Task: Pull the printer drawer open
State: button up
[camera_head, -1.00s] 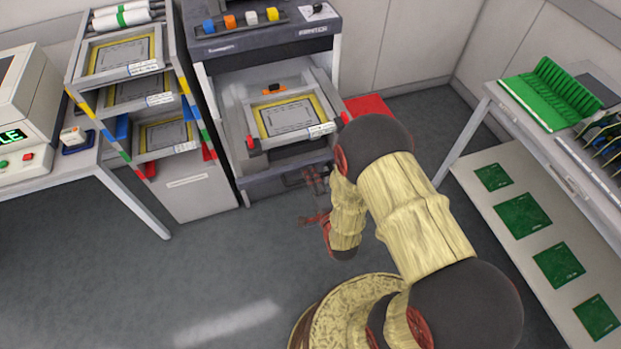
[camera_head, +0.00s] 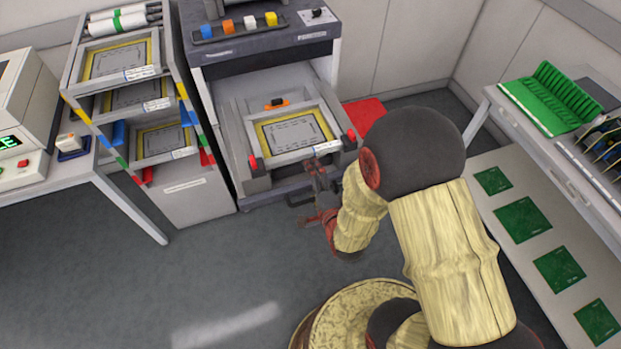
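The printer (camera_head: 262,44) is a grey cabinet with a dark top. Its drawer (camera_head: 236,130) stands partly out toward me, carrying a yellow-edged framed stencil (camera_head: 290,131) with an orange-and-black piece behind it. A dark handle (camera_head: 298,199) shows low at the drawer's front. My gripper (camera_head: 318,193), dark with red parts, is at the right end of this handle, in front of the drawer. The finger tips are small and partly overlap the handle, so I cannot tell whether they are closed on it.
A rack (camera_head: 115,62) of framed stencils stands left of the printer. A bench (camera_head: 68,184) with a machine is at far left. A right-hand table (camera_head: 540,140) holds green racks; green boards lie on its lower shelf. The floor (camera_head: 160,280) before the printer is clear.

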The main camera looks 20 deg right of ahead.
aim_at(306, 157)
jog(key=shift+t, duration=0.8)
jog(key=w+r, duration=0.1)
jog(key=r, duration=0.1)
jog(key=w+r, duration=0.2)
jog(key=r, duration=0.1)
jog(key=shift+r, duration=0.3)
jog(key=shift+g, duration=0.7)
jog(key=s+f, duration=0.1)
jog(key=f, duration=0.1)
jog(key=s+f, duration=0.1)
jog(key=f, duration=0.1)
jog(key=shift+s, duration=0.3)
jog(key=shift+c, duration=0.2)
jog(key=shift+s, duration=0.15)
jog(key=c, duration=0.3)
jog(key=shift+o, duration=0.3)
jog(key=shift+p+v, duration=0.3)
jog(key=shift+v, duration=1.35)
jog(key=shift+s+r, duration=0.1)
jog(key=shift+s, duration=0.4)
jog(key=c, duration=0.4)
jog(key=shift+s+f, duration=0.2)
jog(key=c, duration=0.7)
jog(key=shift+s+r+p, duration=0.15)
jog(key=shift+s+p, duration=0.4)
jog(key=shift+s, duration=2.25)
